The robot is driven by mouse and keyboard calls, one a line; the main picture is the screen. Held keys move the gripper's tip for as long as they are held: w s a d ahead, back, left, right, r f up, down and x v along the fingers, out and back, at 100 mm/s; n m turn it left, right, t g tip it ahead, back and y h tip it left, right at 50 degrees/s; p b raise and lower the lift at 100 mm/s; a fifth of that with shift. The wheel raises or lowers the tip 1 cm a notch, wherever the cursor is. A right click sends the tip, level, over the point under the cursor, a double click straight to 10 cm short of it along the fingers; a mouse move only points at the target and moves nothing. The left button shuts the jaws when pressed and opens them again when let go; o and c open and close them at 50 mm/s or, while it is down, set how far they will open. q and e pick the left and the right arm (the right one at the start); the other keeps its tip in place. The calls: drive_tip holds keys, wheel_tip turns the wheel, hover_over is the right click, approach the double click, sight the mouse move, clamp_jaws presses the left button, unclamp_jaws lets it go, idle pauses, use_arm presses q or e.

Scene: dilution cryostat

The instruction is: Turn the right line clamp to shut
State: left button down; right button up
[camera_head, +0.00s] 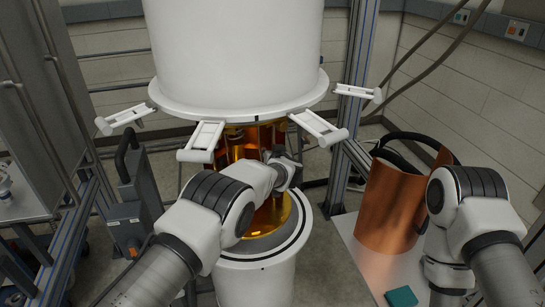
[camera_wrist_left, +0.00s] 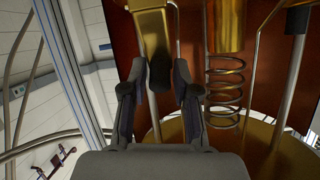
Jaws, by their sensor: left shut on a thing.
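In the left wrist view, the two dark fingers of my left gripper (camera_wrist_left: 158,84) are on either side of a dark lever-like piece (camera_wrist_left: 159,70), which I take to be the handle of the line clamp. The gripper is shut on it. The piece sits below a gold bar (camera_wrist_left: 151,25). In the head view my left gripper (camera_head: 290,172) reaches into the gold interior below the white vessel, and the clamp is too small and covered to make out. My right arm is at the right of the head view, but its fingers do not show.
A coiled tube (camera_wrist_left: 223,90) and a grey rod (camera_wrist_left: 292,75) stand right of the fingers. White brackets (camera_head: 318,127) stick out from the white vessel (camera_head: 237,50). A copper sheet cylinder (camera_head: 392,205) stands on a bench at right, near a teal block (camera_head: 401,297).

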use_arm(q)
drive_tip(key=shift+w+a+f+g, duration=0.15)
drive_tip(key=shift+w+f+g, duration=0.05)
drive_tip(key=shift+f+g, duration=0.3)
drive_tip(key=shift+f, duration=0.15)
drive_tip(key=c, duration=1.1)
unclamp_jaws()
drive_tip(key=shift+o, duration=0.2)
drive_tip(key=shift+w, duration=0.25)
drive_tip(key=shift+s+r, duration=0.15)
drive_tip(key=shift+r, duration=0.05)
